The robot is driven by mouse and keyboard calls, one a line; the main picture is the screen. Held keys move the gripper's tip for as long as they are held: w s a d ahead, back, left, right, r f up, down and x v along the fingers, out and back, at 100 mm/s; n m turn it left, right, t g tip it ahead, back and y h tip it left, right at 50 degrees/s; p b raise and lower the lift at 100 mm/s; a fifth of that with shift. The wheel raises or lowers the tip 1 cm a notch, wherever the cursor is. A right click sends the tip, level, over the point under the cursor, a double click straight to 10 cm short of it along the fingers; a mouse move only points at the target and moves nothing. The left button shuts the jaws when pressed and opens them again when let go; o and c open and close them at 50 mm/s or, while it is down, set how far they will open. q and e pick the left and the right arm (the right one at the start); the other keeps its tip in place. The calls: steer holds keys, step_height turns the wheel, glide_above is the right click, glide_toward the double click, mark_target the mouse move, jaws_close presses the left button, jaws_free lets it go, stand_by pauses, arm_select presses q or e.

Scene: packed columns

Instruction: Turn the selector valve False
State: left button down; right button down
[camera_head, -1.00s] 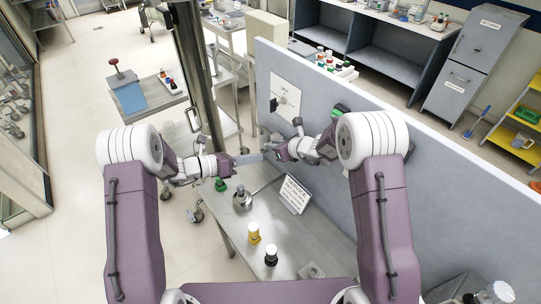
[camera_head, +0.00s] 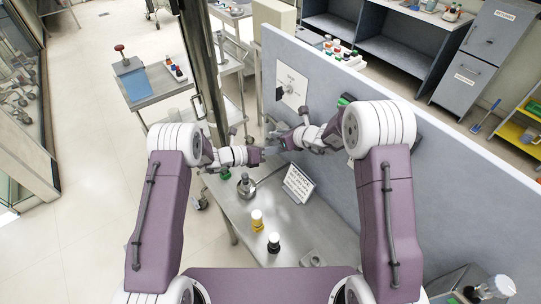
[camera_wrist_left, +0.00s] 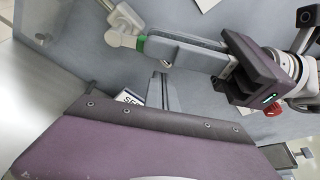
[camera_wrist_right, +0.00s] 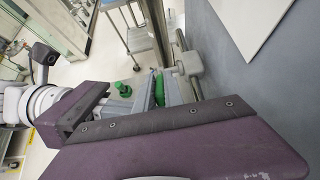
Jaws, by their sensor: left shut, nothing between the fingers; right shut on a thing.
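The selector valve shows as a pale grey lever with a round end (camera_wrist_left: 122,38) and a green part (camera_wrist_left: 141,43) in the left wrist view. The lever also shows beside the wall in the right wrist view (camera_wrist_right: 188,66). My right gripper (camera_head: 278,143) is shut on its green part, with the fingers (camera_wrist_left: 172,52) along it. My left gripper (camera_head: 264,153) is shut and empty, close beside the right one and apart from the valve. A white plate (camera_head: 291,86) is on the blue-grey panel. Finger contact is mostly hidden in the head view.
A steel table (camera_head: 240,203) stands below, bearing a metal flask (camera_head: 246,188), a yellow bottle (camera_head: 257,222), a black bottle (camera_head: 274,243) and a tilted sign (camera_head: 298,184). The panel (camera_head: 335,120) bounds the right side. Open floor (camera_head: 100,200) lies left.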

arm_select(q)
steer(key=shift+w+a+r, duration=0.2)
steer(key=shift+w+r, duration=0.05)
steer(key=shift+r, duration=0.2)
steer(key=shift+w+a+r, duration=0.2)
steer(key=shift+r, duration=0.2)
arm_select(e)
steer(key=shift+f, duration=0.15)
arm_select(q)
steer(key=shift+r, duration=0.1)
